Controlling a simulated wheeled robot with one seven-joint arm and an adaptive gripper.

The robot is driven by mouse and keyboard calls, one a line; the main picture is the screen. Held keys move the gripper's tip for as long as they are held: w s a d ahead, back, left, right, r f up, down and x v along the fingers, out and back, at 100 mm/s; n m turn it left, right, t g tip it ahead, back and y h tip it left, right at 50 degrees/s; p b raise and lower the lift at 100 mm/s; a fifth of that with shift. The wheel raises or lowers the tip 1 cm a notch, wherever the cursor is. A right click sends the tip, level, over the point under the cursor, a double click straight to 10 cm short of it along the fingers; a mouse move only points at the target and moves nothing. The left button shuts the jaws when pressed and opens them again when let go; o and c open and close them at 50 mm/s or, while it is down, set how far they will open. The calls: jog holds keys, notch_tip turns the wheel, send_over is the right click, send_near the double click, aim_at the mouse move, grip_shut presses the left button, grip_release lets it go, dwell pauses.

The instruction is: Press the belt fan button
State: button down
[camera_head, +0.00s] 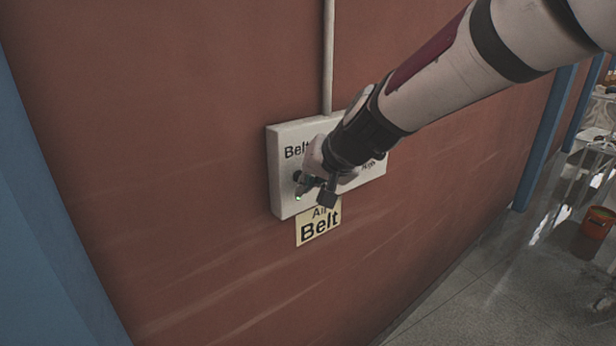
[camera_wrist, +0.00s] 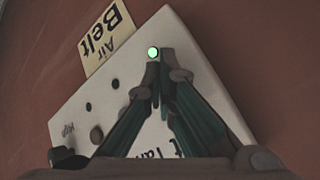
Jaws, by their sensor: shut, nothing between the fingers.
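A white control box (camera_head: 282,172) is mounted on the red-brown wall, with "Belt" lettering at its upper left. In the wrist view the box (camera_wrist: 205,75) shows upside down, with "t Fan" partly readable behind the fingers. A small round green-lit button (camera_wrist: 153,52) sits near the box's edge; its green glow also shows in the head view (camera_head: 298,198). My gripper (camera_wrist: 162,68) is shut and empty, its fingertips right beside the green button. I cannot tell whether they touch it. In the head view my gripper (camera_head: 303,182) and wrist hide the middle of the box.
A yellow "Air Belt" label (camera_head: 319,222) is below the box. Small dark round spots (camera_wrist: 115,83) and a knob (camera_wrist: 97,134) are on the panel. A conduit (camera_head: 328,60) runs up from the box. An orange bucket (camera_head: 597,222) and rack stand far right, with open floor before them.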

jog(key=shift+d, duration=0.1)
jog(key=shift+s+d+b, duration=0.2)
jog(key=shift+s+b, duration=0.1)
jog(key=shift+s, duration=0.05)
jog(key=s+d+b, duration=0.2)
jog(key=s+d, duration=0.2)
jog(key=shift+s, duration=0.2)
dwell(0.4)
jog(key=shift+s+d, duration=0.1)
jog(key=shift+d, duration=0.05)
jog(key=s+d+f+g+h, duration=0.1)
jog(key=s+d+h, duration=0.4)
jog(key=s+d, duration=1.3)
jog(key=s, duration=0.3)
jog(key=shift+s+d+f+g, duration=0.2)
jog(key=shift+s+g, duration=0.05)
jog(key=shift+g, duration=0.15)
